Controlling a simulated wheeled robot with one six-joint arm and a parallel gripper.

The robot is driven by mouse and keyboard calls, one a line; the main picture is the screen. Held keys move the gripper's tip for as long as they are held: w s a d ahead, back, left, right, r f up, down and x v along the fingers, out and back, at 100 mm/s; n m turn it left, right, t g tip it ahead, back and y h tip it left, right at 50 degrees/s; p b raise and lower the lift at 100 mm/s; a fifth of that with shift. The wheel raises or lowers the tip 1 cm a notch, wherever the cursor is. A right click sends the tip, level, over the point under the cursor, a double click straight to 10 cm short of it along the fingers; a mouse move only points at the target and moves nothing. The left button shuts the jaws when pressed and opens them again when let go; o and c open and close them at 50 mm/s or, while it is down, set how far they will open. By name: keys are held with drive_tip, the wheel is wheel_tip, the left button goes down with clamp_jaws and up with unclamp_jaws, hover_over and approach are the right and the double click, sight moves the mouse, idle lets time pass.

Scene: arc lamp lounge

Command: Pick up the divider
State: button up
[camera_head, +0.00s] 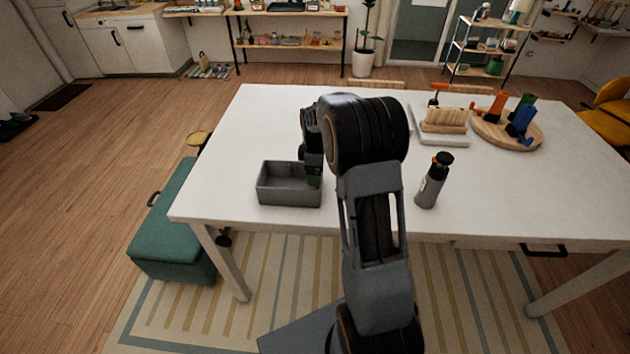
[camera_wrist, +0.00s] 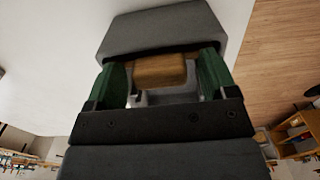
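A grey open-topped bin (camera_head: 278,190) stands near the table's front left edge. My gripper (camera_head: 314,177) is pointed down at the bin's right end, partly over its rim. In the wrist view, the two green fingers of my gripper (camera_wrist: 162,80) stand well apart. A brown wood-coloured piece (camera_wrist: 158,70) shows between them, with pale grey surfaces below it in the picture. I cannot tell whether the fingers touch it. I cannot clearly make out the divider, and my arm hides part of the bin.
The white table (camera_head: 250,125) has a grey bottle (camera_head: 432,182) right of my arm. A light tray with a wooden rack (camera_head: 444,120) and a round wooden board (camera_head: 490,133) with coloured items stand at the back right. A green bench (camera_head: 172,225) is left of the table.

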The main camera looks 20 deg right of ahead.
drive_tip(key=c, duration=0.9)
drive_tip(key=shift+r, duration=0.1)
